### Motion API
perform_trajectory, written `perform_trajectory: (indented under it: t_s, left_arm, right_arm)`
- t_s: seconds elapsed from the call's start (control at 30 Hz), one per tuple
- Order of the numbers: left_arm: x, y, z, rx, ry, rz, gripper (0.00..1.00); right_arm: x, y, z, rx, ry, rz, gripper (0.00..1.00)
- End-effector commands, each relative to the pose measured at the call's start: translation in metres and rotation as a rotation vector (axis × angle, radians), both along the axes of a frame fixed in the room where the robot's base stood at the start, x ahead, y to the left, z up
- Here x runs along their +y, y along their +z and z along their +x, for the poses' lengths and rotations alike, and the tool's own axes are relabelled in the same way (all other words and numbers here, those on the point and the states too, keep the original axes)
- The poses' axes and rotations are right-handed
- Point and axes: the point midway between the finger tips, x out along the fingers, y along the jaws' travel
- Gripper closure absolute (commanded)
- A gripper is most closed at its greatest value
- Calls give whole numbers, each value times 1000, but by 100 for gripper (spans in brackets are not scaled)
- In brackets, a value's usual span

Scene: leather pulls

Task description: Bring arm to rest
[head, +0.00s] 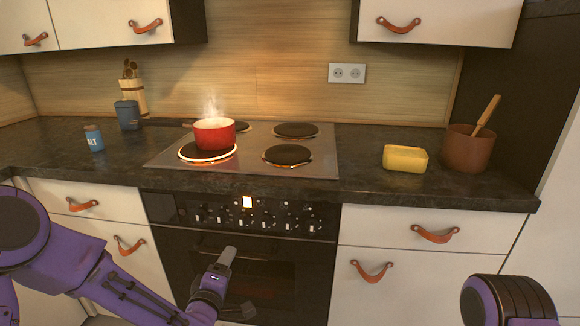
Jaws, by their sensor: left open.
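My left arm (130,290) is purple and comes in from the left, low in front of the oven. My left gripper (239,281) is open and empty, with one grey finger pointing up and another lower down. It is in front of the dark oven door (285,265); I cannot tell how far from the door it is. Part of my right arm (510,300) shows at the bottom right corner, and its gripper is out of view.
A steaming red pot (214,133) stands on the front left burner of the hob (240,165). The counter also holds a salt container (94,138), a blue canister (127,115), a yellow box (405,158) and a brown pot (468,150). Drawers with leather pulls (435,233) flank the oven.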

Motion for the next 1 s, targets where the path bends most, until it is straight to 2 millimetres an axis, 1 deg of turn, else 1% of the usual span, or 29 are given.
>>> perform_trajectory:
  t_s: [0.03, 0.07, 0.1, 0.17, 0.2, 0.23, 0.27, 0.3, 0.37, 0.4, 0.5, 0.57, 0.63, 1.0]
  left_arm:
    - [5, -31, -22, 126, -12, 128, 36]
    - [10, -50, -38, 208, -21, 204, 36]
    - [16, -75, -62, 322, -41, 302, 36]
    - [28, -109, -105, 490, -79, 433, 36]
    - [37, -128, -136, 598, -108, 511, 36]
    - [45, -140, -160, 678, -132, 565, 36]
    - [52, -149, -184, 753, -154, 612, 36]
    - [61, -158, -215, 847, -184, 669, 36]
    - [75, -166, -258, 969, -219, 734, 36]
    - [83, -169, -283, 1035, -236, 766, 36]
    - [95, -169, -328, 1141, -273, 814, 36]
    - [97, -170, -342, 1172, -296, 829, 36]
    - [97, -173, -350, 1187, -307, 830, 36]
    - [97, -174, -350, 1188, -306, 829, 36]
  right_arm:
    - [0, 8, 0, 0, 0, 0, 46]
    - [0, 14, 0, 0, 0, 0, 46]
    - [0, 23, 0, 0, 0, 0, 46]
    - [0, 35, 0, 0, 0, 0, 46]
    - [0, 43, 0, 0, 0, 0, 46]
    - [0, 49, 0, 0, 0, 0, 46]
    - [0, 55, 0, 0, 0, 0, 46]
    - [0, 63, 0, 0, 0, 0, 46]
    - [0, 74, 0, 0, 0, 0, 46]
    - [0, 80, 0, 0, 0, 0, 46]
    - [0, 92, 0, 0, 0, 0, 46]
    - [0, 96, 0, 0, 0, 0, 46]
    - [0, 96, 0, 0, 0, 0, 46]
    - [0, 96, 0, 0, 0, 0, 46]
